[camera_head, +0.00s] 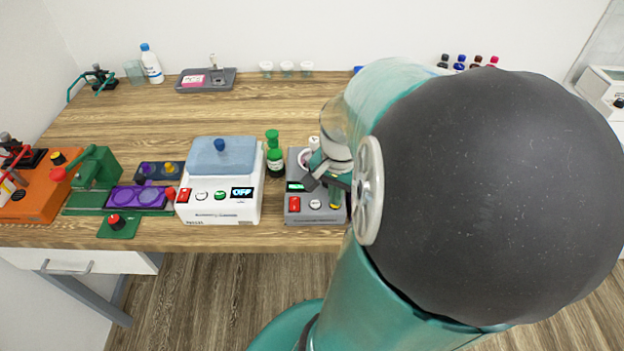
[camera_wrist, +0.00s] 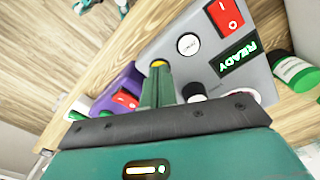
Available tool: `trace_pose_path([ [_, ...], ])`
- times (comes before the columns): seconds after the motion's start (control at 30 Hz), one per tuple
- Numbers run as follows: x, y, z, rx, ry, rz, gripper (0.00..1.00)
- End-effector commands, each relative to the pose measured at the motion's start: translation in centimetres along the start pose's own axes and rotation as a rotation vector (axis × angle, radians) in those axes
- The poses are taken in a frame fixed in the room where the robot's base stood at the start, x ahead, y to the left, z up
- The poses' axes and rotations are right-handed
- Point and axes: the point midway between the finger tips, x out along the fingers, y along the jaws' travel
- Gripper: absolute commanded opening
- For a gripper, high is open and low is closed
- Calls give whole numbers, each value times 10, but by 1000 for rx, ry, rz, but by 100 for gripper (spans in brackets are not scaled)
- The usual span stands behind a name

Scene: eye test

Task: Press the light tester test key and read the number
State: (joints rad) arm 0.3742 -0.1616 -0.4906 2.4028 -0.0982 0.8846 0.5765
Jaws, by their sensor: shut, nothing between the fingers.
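The grey tester (camera_head: 317,213) stands near the front edge of the table, partly hidden by my arm in the head view. In the wrist view its grey top (camera_wrist: 190,68) carries a red switch (camera_wrist: 224,14), a white round button (camera_wrist: 188,44) and a display (camera_wrist: 239,56) reading READY in green. A yellow round key (camera_wrist: 157,63) shows just past my fingertips. My gripper (camera_wrist: 160,76) is shut and empty, pointing down at this key. I cannot tell whether the tips touch it. In the head view my gripper (camera_head: 334,186) is over the tester's right part.
A white device (camera_head: 219,208) with a blue lid and an OFF display stands to the left. A green-capped bottle (camera_head: 274,155) stands between the two devices. Purple and green devices (camera_head: 137,197) are further left. The table's back middle is mostly clear.

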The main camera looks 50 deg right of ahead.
Motion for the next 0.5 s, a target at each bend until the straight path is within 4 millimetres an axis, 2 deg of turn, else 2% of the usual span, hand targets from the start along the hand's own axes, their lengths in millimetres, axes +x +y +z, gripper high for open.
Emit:
trace_pose_path([
  [0.27,-1,0,0,0,1,-1,0],
  [0.5,-17,-1,0,-1,1,-3,0],
])
